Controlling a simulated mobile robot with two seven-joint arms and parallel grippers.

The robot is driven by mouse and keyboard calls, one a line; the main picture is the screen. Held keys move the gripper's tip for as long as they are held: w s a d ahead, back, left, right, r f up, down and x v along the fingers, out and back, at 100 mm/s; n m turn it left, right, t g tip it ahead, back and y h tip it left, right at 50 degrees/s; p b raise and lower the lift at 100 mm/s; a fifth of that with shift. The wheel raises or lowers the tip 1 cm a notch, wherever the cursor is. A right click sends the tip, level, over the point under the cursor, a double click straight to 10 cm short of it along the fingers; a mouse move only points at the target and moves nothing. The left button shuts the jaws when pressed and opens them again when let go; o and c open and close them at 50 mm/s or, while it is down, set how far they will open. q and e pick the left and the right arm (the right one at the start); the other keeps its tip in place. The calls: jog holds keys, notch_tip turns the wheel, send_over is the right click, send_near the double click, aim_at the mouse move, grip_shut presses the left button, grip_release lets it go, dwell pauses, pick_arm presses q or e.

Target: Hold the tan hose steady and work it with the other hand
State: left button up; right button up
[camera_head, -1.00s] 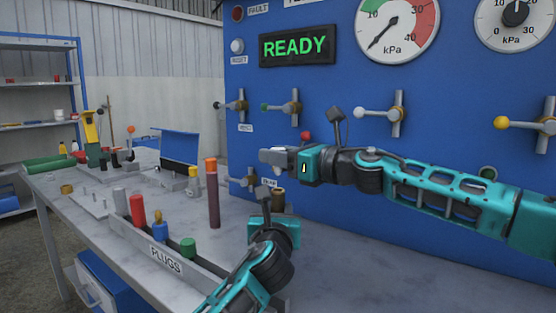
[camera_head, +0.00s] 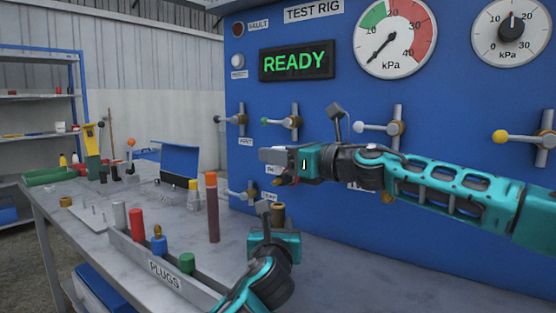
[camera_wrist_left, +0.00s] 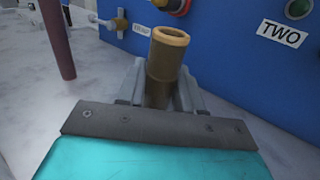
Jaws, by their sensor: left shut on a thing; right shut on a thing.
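The tan hose (camera_wrist_left: 168,57) shows in the left wrist view as a brown tube with an open, rimmed upper end. It stands between the jaws of my left gripper (camera_wrist_left: 155,98), which is shut on it. In the head view the hose end (camera_head: 278,214) shows beside my left gripper (camera_head: 264,212), low over the bench. My right gripper (camera_head: 272,156) is above it, in front of the blue panel. It is shut, with a small red-and-orange piece (camera_head: 286,180) at its jaws, mostly hidden. The right gripper is apart from the hose's open end.
A grey plug rack (camera_head: 165,272) with several coloured plugs stands left of my left arm. A tall brown-red rod (camera_head: 212,210) with an orange top stands close to my left gripper. The blue panel (camera_head: 345,100) carries valve handles behind my right arm.

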pick_arm(q)
jog(key=o, duration=1.1)
jog(key=shift+o, duration=0.2)
